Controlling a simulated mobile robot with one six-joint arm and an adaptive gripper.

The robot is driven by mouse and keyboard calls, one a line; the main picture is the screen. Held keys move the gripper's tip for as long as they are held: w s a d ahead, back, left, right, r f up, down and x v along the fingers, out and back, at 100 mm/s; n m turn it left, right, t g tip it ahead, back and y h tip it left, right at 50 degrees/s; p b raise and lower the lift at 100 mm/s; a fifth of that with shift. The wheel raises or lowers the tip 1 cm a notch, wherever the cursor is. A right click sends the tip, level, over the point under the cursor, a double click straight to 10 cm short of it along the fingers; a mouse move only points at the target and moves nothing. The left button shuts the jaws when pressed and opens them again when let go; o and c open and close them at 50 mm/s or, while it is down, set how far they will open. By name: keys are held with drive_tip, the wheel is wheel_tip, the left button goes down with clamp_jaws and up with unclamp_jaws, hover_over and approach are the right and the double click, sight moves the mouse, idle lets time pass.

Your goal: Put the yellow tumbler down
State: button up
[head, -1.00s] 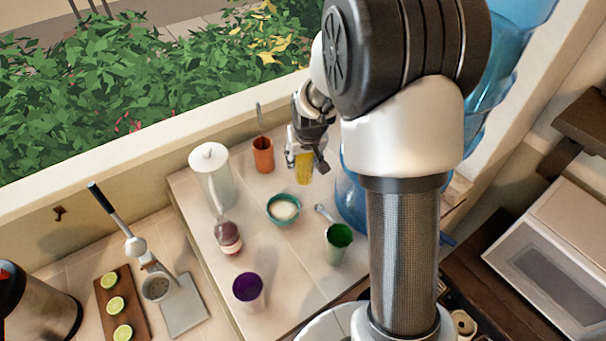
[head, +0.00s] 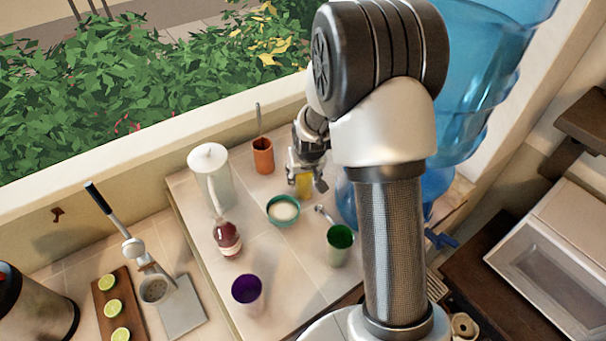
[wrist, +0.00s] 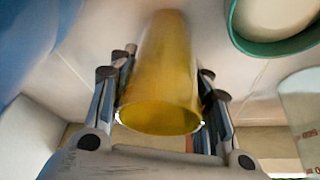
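The yellow tumbler (head: 304,185) is between the fingers of my gripper (head: 305,182), above or on the light tiled counter near the teal bowl. In the wrist view the tumbler (wrist: 162,75) has its open rim toward the camera, with a finger close against each side of my gripper (wrist: 163,85). My gripper is shut on it. The tumbler's base is partly out of clear sight, and I cannot tell whether it touches the counter (head: 300,265).
A blue water jug (head: 480,70) is on the right.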

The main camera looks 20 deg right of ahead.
drive_tip(key=o, duration=0.5)
drive_tip(key=shift+c, duration=0.2)
